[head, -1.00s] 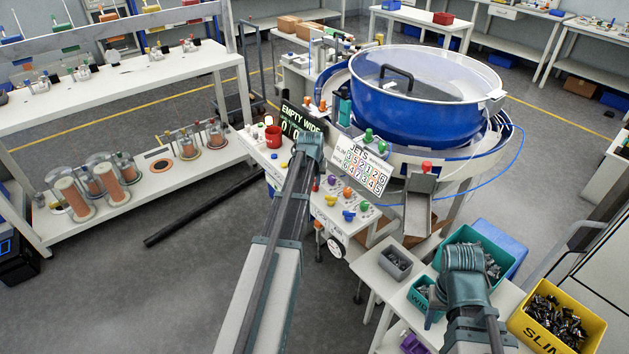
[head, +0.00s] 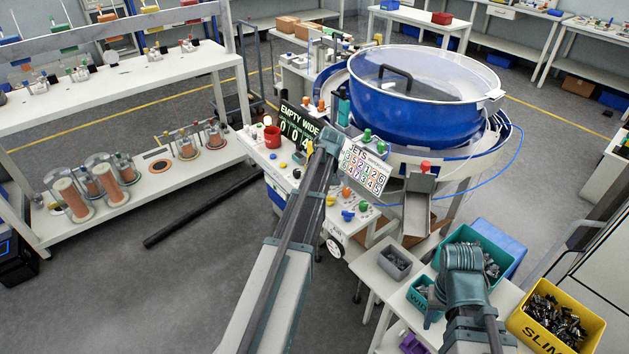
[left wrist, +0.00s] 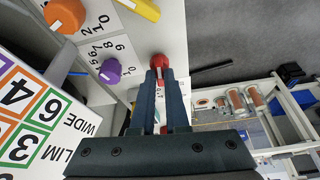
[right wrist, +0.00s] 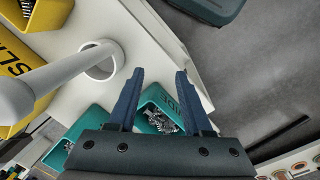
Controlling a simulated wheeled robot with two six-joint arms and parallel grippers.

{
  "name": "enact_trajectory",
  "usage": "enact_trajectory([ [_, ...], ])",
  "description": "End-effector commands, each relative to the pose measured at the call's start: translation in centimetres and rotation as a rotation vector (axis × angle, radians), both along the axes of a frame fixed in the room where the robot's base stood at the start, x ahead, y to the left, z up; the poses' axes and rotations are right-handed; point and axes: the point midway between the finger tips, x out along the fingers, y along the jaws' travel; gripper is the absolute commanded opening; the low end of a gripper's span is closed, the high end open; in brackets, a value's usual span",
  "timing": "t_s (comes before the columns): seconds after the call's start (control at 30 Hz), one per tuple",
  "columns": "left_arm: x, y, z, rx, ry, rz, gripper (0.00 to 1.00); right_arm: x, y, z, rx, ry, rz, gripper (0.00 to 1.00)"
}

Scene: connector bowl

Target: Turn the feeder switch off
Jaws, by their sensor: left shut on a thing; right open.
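My left gripper (left wrist: 160,74) is shut on a red knob (left wrist: 159,61) on the feeder's white control panel (left wrist: 171,22). In the head view the left wrist (head: 328,141) covers that part of the panel, so the knob and fingertips are hidden there. A purple knob (left wrist: 109,71) and an orange knob (left wrist: 66,15) sit beside it on numbered dials. I cannot tell which control is the feeder switch. My right gripper (right wrist: 157,74) is open and empty above the teal bin of metal parts (right wrist: 160,112) on the side table.
The blue feeder bowl (head: 420,105) stands behind the panel. A yellow SLIM bin (head: 555,325) is at the right.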

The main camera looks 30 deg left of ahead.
Motion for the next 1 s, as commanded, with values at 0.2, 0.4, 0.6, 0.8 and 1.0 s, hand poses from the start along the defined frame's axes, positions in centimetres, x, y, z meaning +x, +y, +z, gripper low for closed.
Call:
enact_trajectory([
  [0.2, 0.39, -0.08, -0.01, 0.0, 0.001, 0.204, 0.0, 0.0, 0.0, 0.0, 0.0, 0.0, 0.0, 0.5],
  [0.4, 0.6, -0.13, -0.01, 0.0, 0.001, 0.394, 0.0, 0.0, 0.0, 0.0, 0.0, 0.0, 0.0, 0.5],
  [0.6, 0.76, -0.14, -0.01, -0.001, 0.001, 0.574, 0.0, 0.0, 0.0, 0.0, 0.0, 0.0, 0.0, 0.5],
  [0.8, 0.85, -0.11, -0.02, -0.002, 0.0, 0.727, 0.0, 0.0, 0.0, 0.0, 0.0, 0.0, 0.0, 0.5],
  [1.0, 0.88, -0.1, -0.02, -0.001, 0.0, 0.838, 0.0, 0.0, 0.0, 0.0, 0.0, 0.0, 0.0, 0.5],
])
